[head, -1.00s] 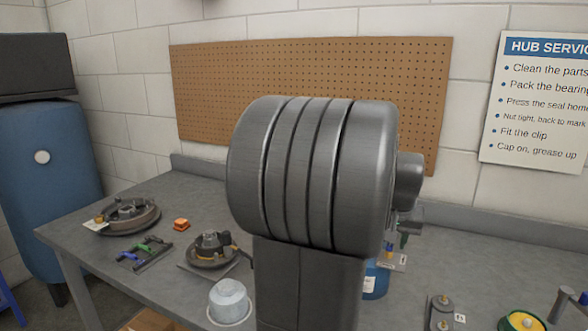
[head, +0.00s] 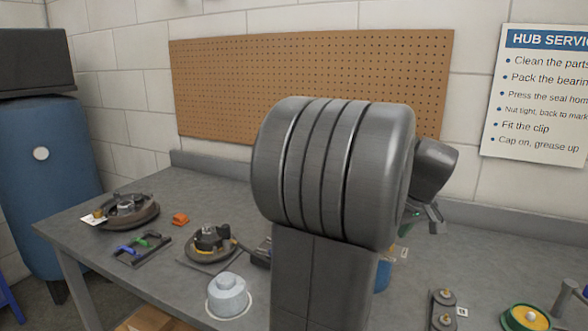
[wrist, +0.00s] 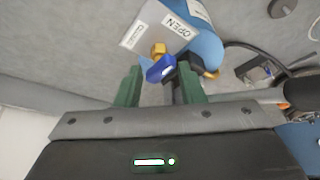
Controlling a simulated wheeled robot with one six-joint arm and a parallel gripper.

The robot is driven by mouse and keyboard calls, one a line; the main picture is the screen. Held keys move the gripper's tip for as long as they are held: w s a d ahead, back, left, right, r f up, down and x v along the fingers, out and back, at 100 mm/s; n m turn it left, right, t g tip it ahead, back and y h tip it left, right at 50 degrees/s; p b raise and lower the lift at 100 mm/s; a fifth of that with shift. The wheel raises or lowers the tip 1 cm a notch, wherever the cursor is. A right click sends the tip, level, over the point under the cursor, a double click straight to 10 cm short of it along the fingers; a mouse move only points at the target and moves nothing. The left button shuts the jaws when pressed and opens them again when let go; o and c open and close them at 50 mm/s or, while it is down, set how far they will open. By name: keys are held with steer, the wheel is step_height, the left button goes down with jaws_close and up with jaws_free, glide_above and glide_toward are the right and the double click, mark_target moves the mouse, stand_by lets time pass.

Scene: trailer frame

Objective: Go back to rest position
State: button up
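My gripper (wrist: 160,67) shows its two green fingers in the wrist view, spread apart with a gap between them. A blue valve handle (wrist: 160,71) and a brass fitting (wrist: 159,49) show in line with that gap, apparently beyond the fingertips and not clamped. A white plate (wrist: 150,27) with an "OPEN" label lies beside a blue cylinder (wrist: 205,47). In the head view my gripper (head: 424,218) is partly hidden at the right of my large grey arm, above the bench. The blue cylinder (head: 382,275) shows only partly behind my arm.
The grey bench (head: 150,282) carries hub parts (head: 130,208), an orange block (head: 180,219), a tool rack (head: 142,250), another hub (head: 212,242) and a pale cap (head: 228,294). A green-yellow part (head: 526,318) is front right. A pegboard (head: 300,80) hangs behind.

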steer(key=n, duration=0.1)
steer(key=n+y+b, duration=0.1)
steer(key=n, duration=0.1)
steer(key=shift+w+d+n, duration=0.1)
steer(key=shift+d+n, duration=0.1)
steer(key=shift+n, duration=0.1)
steer(key=p+v, duration=0.1)
steer(key=v, duration=0.6)
steer(key=shift+n+g, duration=0.3)
steer(key=shift+w+d+r, duration=0.1)
steer(key=shift+w+r, duration=0.05)
